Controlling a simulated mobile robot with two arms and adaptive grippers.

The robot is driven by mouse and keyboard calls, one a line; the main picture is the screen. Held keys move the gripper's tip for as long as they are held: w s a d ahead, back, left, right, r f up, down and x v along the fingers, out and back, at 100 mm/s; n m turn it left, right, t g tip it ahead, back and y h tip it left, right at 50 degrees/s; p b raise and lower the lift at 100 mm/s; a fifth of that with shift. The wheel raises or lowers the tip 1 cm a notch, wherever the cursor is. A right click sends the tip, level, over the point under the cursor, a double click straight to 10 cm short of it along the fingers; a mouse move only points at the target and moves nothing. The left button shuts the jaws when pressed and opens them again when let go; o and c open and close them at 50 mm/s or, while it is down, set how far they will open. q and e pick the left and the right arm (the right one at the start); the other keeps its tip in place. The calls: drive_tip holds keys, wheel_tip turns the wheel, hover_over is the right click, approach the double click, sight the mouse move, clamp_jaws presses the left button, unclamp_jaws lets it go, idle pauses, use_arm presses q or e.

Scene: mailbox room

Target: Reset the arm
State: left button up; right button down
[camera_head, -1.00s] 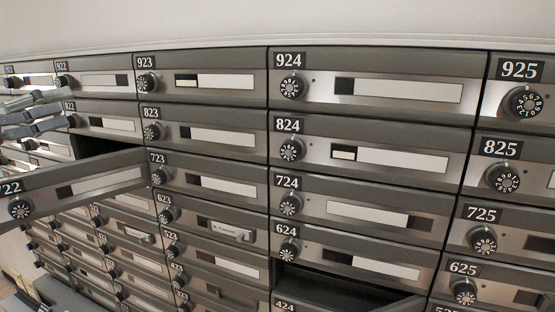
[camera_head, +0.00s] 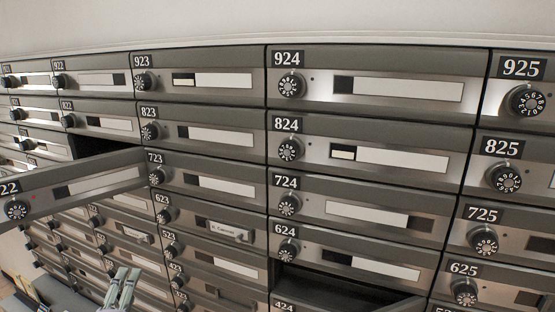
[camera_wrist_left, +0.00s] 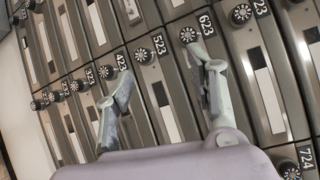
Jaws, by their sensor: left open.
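My left gripper (camera_head: 121,287) is at the bottom left of the head view, in front of the lower mailboxes. In the left wrist view its two fingers (camera_wrist_left: 162,90) are spread apart with nothing between them. Behind them are the mailbox doors numbered 423, 523 and 623 (camera_wrist_left: 204,22). The arm behind the gripper is mostly out of the head view. My right gripper is not in view.
The door of mailbox 722 (camera_head: 80,192) stands open and sticks out at the left, above my left gripper. Another compartment (camera_head: 330,287) below 624 is open, its door tilted outward. Other mailbox doors, such as 924 (camera_head: 370,88), are shut.

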use_arm(q)
drive_tip(key=s+d+f+n+g, duration=0.2)
drive_tip(key=s+f+n+g, duration=0.45)
drive_tip(key=f, duration=0.55)
drive_tip(key=s+d+f+n+g+h, duration=0.25)
drive_tip(key=s+d+f+n, duration=0.2)
drive_tip(key=s, duration=0.55)
drive_tip(key=s+d+f+n+g+h, duration=0.1)
drive_tip(key=s+d+f+n+g, duration=0.4)
drive_tip(key=s, duration=0.5)
wheel_tip(320, 180, down, 31)
drive_tip(key=s+a+b, duration=0.1)
drive_tip(key=s+b, duration=0.1)
drive_tip(key=b, duration=0.1)
drive_tip(key=s+a+f+g+b, duration=0.1)
drive_tip(key=s+a+f, duration=0.2)
drive_tip(key=s+f, duration=1.3)
drive_tip(key=shift+s+f+g, duration=0.25)
drive_tip(key=shift+f+g, duration=0.05)
drive_tip(key=shift+f, duration=0.2)
drive_tip(key=shift+a, duration=0.1)
